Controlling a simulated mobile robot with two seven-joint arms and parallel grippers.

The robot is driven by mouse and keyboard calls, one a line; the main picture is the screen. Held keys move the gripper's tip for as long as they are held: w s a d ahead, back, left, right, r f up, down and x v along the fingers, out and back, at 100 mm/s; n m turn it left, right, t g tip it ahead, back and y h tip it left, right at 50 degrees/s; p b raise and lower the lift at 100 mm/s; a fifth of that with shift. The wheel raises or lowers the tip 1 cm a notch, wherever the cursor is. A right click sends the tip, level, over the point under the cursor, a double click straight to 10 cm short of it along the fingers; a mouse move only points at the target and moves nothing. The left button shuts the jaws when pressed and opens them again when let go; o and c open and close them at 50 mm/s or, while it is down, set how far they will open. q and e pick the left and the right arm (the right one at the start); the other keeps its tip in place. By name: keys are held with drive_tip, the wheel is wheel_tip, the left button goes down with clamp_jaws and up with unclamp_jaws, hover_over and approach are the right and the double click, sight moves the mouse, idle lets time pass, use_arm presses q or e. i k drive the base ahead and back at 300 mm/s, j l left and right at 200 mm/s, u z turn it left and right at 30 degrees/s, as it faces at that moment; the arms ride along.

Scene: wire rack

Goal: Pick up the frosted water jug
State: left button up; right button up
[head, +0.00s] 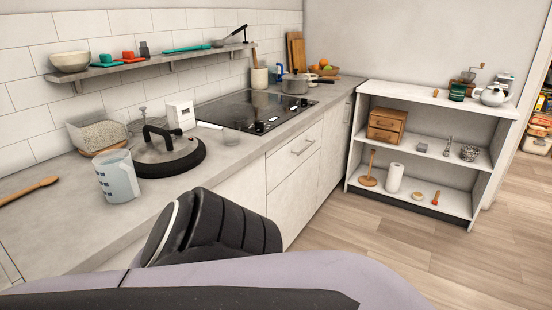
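The frosted water jug (118,177) stands upright on the grey countertop (60,215) at the left of the head view. It is a translucent pale jug with dark markings on its side. A dark ribbed part of my own arm and a pale lilac link fill the bottom middle, to the right of and nearer than the jug. Neither gripper's fingers show, and nothing is seen holding the jug.
A wooden spoon (30,191) lies left of the jug. A wall shelf (150,65) hangs above the counter. A white shelf unit (418,103) stands at right, with open floor (400,237) before it.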

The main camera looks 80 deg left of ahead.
sight(115, 169)
drive_tip(key=u, duration=3.1)
drive_tip(key=i+l+u, duration=0.15)
drive_tip(key=l, duration=0.2)
